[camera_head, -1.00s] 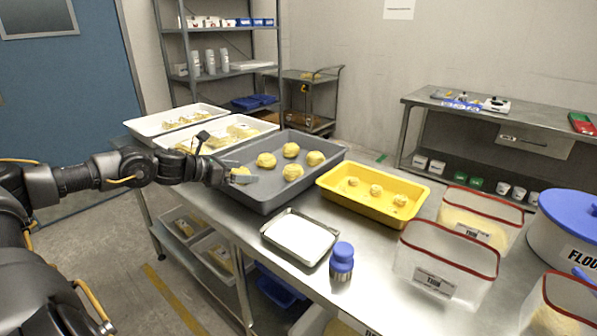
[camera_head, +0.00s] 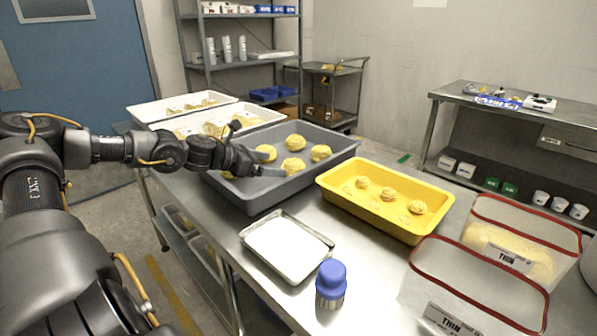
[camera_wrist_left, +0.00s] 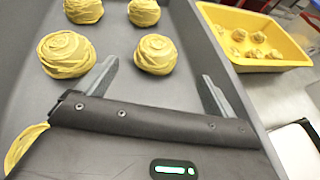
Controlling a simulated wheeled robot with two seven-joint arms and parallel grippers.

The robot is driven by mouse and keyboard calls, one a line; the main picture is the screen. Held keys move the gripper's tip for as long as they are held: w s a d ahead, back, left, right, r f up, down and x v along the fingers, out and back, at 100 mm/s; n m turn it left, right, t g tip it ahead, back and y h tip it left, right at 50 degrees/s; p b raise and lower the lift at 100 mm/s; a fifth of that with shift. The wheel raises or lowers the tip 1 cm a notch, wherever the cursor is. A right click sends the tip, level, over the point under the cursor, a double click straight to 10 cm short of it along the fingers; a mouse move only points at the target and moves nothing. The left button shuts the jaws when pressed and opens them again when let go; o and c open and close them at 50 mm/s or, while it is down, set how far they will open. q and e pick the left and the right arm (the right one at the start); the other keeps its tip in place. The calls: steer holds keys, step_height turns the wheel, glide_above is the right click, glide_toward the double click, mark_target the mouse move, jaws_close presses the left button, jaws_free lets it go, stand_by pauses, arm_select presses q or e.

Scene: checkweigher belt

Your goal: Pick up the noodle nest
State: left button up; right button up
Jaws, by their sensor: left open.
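Several yellow noodle nests sit in the grey tray: one at the near right (camera_head: 292,166), one at the right (camera_head: 321,152), one at the back (camera_head: 293,142) and one behind my fingers (camera_head: 266,152). My left gripper (camera_head: 273,165) is open and low over the grey tray (camera_head: 262,205). In the left wrist view, one nest (camera_wrist_left: 155,54) lies just ahead of the gap between the fingers (camera_wrist_left: 160,72). Another nest (camera_wrist_left: 66,55) is outside the left finger, and part of one (camera_wrist_left: 25,147) shows at the left edge. My right gripper is out of view.
A yellow tray (camera_head: 440,190) with smaller nests stands right of the grey tray. A small metal tray (camera_head: 305,276) and a blue-capped bottle (camera_head: 331,285) stand in front. White trays (camera_head: 150,109) stand behind, and red-rimmed containers (camera_head: 470,290) at the right.

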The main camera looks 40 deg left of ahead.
mark_target(284, 167)
arm_select(q)
steer(key=shift+w+a+f+b, duration=0.1)
steer(key=shift+w+f+b, duration=0.3)
steer(key=shift+f, duration=0.25)
steer(key=shift+x, duration=0.8)
steer(key=shift+w+p, duration=0.25)
steer(key=shift+p, duration=0.05)
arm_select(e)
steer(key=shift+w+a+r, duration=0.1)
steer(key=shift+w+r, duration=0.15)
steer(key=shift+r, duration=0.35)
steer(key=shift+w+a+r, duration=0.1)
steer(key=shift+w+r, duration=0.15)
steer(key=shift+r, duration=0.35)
arm_select(q)
steer(key=shift+f, duration=0.1)
